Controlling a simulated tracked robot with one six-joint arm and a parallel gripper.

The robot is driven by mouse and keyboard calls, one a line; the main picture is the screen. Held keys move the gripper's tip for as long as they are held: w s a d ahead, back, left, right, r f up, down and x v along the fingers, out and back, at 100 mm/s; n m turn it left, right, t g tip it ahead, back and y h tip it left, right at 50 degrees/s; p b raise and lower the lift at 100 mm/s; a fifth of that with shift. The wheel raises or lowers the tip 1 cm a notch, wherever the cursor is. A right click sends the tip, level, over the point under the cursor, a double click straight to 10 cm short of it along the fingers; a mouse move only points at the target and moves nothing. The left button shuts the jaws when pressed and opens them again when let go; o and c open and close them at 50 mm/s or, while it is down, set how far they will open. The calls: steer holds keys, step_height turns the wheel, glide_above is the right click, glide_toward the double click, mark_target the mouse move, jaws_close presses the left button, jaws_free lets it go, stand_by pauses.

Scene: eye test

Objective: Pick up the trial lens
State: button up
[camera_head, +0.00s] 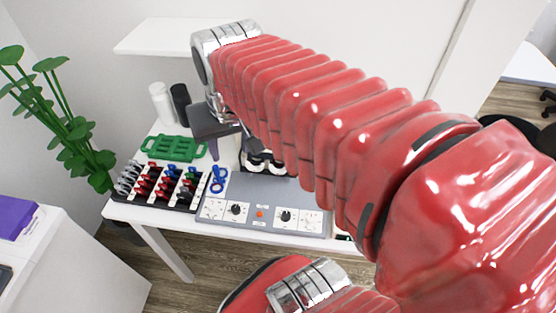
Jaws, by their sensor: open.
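Several small trial lenses (163,181) with red, blue, black and silvery parts stand in rows in a black tray (150,205) at the table's left front. I cannot tell which one the task means. A blue piece with ring shapes (218,181) lies just right of the tray. My gripper (230,152) is open, its dark body and fingers pointing down over the table, behind and right of the tray. It is apart from the lenses, and no held thing shows. My red arm hides the table's right part.
A grey panel with dials (262,208) lies on the white table's front, with a dark round-lensed device (268,165) behind it. A green rack (172,149), a white bottle (162,102) and a black bottle (181,103) stand farther back. A plant (75,130) is at left.

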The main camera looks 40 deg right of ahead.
steer(key=d+m+g, duration=0.2)
steer(key=d+m, duration=0.4)
steer(key=d, duration=0.7)
steer(key=shift+d+g, duration=0.3)
steer(key=shift+g, duration=0.1)
steer(key=shift+w+f, duration=0.1)
steer(key=shift+f, duration=0.05)
step_height(320, 180, down, 8)
steer(key=shift+w+d+f, duration=0.25)
steer(key=shift+w+d, duration=0.05)
steer(key=shift+d, duration=0.1)
steer(key=shift+w+d+f, duration=0.15)
steer(key=shift+d+f, duration=0.05)
steer(key=shift+f, duration=1.1)
steer(key=shift+w+d+f, duration=0.15)
steer(key=shift+f, duration=1.1)
steer(key=shift+c, duration=0.2)
